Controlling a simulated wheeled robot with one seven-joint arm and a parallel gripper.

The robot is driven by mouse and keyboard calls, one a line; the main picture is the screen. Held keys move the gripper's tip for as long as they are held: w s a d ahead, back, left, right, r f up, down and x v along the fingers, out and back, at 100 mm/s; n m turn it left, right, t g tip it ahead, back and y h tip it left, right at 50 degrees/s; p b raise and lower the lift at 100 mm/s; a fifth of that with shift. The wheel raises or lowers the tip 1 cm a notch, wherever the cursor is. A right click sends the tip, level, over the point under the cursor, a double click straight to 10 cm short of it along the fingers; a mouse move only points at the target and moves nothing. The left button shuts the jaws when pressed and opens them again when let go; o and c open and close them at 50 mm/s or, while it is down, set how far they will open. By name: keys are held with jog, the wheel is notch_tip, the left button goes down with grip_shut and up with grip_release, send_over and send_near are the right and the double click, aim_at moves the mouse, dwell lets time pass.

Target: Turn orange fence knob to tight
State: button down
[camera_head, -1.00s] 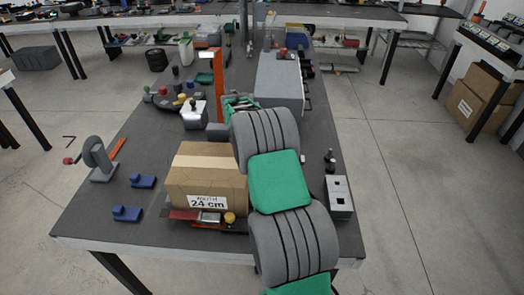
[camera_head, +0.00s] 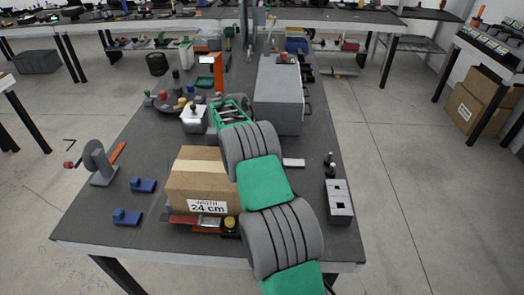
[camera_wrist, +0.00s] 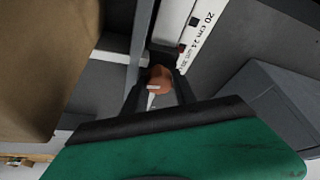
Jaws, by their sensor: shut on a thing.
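In the wrist view the orange fence knob (camera_wrist: 160,78), with a white mark on its face, sits between the two dark fingers of my gripper (camera_wrist: 160,92). My gripper is shut on it. The knob lies beside a white scale strip (camera_wrist: 203,38) marked 20 cm, 24 cm and a further number. In the head view my grey and green arm hides the knob and the fingers. A cardboard box (camera_head: 187,183) with a white label (camera_head: 207,207) reading 24 cm stands left of my arm. The knob's pointing direction relative to any tight mark cannot be told.
A grey cabinet (camera_head: 280,95) stands behind my arm, and a grey box with square holes (camera_head: 339,202) is to its right. An orange post (camera_head: 219,70) stands farther back. Blue blocks (camera_head: 128,217) lie at the left front.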

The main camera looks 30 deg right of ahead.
jog(key=c, duration=1.3)
grip_release()
